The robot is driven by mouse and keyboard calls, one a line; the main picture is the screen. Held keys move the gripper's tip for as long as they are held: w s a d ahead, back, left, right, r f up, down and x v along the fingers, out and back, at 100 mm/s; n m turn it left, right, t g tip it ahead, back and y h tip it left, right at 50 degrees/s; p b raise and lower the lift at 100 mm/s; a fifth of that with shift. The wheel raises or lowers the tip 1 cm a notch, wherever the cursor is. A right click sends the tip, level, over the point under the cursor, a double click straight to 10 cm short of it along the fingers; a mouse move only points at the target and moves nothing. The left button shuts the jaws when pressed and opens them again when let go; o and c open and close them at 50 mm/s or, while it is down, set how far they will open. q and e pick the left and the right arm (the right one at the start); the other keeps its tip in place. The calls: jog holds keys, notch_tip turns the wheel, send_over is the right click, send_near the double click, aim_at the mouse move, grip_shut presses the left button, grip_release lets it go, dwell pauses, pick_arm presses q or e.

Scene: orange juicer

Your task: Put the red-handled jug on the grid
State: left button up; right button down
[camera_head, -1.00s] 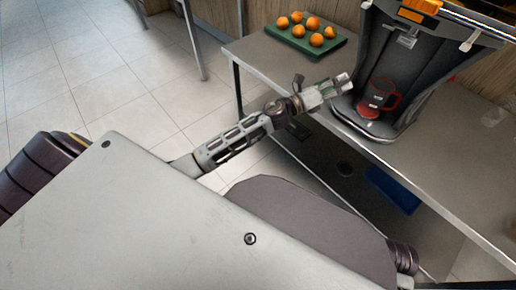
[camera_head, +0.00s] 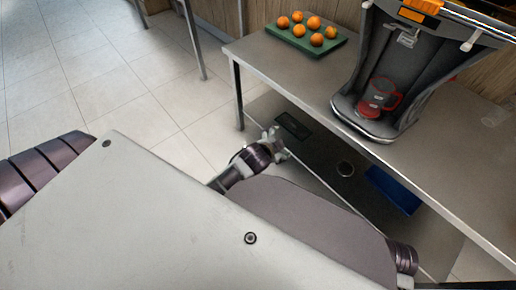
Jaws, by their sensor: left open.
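The red-handled jug (camera_head: 376,96) stands upright inside the juicer (camera_head: 400,60). It is clear with red parts, and its handle points right. It rests at the juicer's foot, where the grid would be; the surface under the jug is mostly hidden, and only the front rim of the base (camera_head: 362,127) shows. My left gripper (camera_head: 280,143) is open and empty. It is off the table's front edge, lower left of the jug and well apart from it. My right gripper is not in view.
A green tray (camera_head: 336,48) with several oranges (camera_head: 317,39) stands on the metal table (camera_head: 262,53), left of the juicer. A blue bin (camera_head: 392,189) is on the lower shelf. The tabletop between tray and juicer is clear.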

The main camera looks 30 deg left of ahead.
pick_arm(q)
jog(key=s+d+f+n+g+h, duration=0.1)
jog(key=s+f+n+g, duration=0.2)
jog(key=s, duration=0.6)
jog(key=s+d+f+n+g, duration=0.1)
jog(key=s+f+n+g, duration=0.2)
jog(key=s, duration=0.6)
jog(key=shift+s+g+h, duration=0.15)
jog(key=shift+g+h, duration=0.25)
jog(key=shift+g, duration=0.2)
